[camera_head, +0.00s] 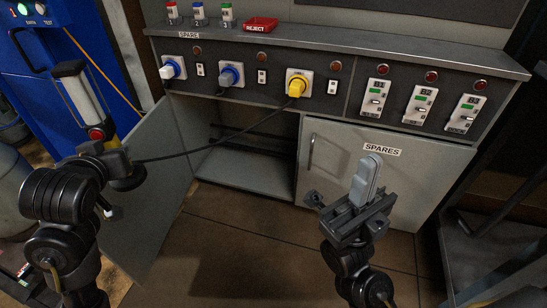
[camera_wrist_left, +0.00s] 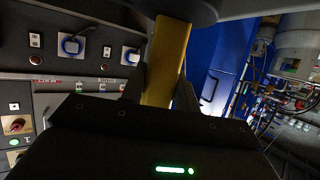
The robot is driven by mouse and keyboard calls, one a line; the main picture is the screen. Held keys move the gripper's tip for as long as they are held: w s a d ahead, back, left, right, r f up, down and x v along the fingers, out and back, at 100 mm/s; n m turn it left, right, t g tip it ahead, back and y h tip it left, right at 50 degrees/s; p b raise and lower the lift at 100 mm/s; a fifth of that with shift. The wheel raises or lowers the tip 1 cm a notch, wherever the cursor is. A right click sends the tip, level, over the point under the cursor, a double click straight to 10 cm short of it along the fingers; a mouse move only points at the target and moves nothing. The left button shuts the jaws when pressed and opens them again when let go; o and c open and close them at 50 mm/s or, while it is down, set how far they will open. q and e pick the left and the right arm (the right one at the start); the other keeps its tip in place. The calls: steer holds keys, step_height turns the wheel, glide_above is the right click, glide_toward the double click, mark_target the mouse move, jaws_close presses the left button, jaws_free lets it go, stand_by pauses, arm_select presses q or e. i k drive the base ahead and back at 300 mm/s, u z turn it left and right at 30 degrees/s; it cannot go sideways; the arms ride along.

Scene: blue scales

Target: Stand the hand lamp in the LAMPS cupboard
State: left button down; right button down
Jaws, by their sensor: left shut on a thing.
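The hand lamp (camera_head: 82,98) shows at the left of the head view, with a pale tube, black frame, red button and yellow handle. It is roughly upright, its top leaning left. My left gripper (camera_head: 98,160) is shut on its handle, which also shows yellow in the left wrist view (camera_wrist_left: 167,60). A black cable runs from the lamp to a yellow plug (camera_head: 297,85). The open cupboard (camera_head: 245,168) is right of the lamp; its door (camera_head: 150,205) stands open at the left. No LAMPS label is readable. My right gripper (camera_head: 370,178) appears shut and empty before the right door.
The right cupboard door (camera_head: 400,180), marked SPARES, is shut. The cable crosses the open cupboard's front. Blue and yellow plugs sit in the panel (camera_head: 340,100) above. A red REJECT tray (camera_head: 261,25) stands on the top shelf. A blue cabinet (camera_head: 45,60) is behind the lamp.

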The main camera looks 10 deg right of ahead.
mark_target(239, 166)
steer(key=z, duration=0.8)
steer(key=i, duration=1.05)
steer(key=z, duration=0.3)
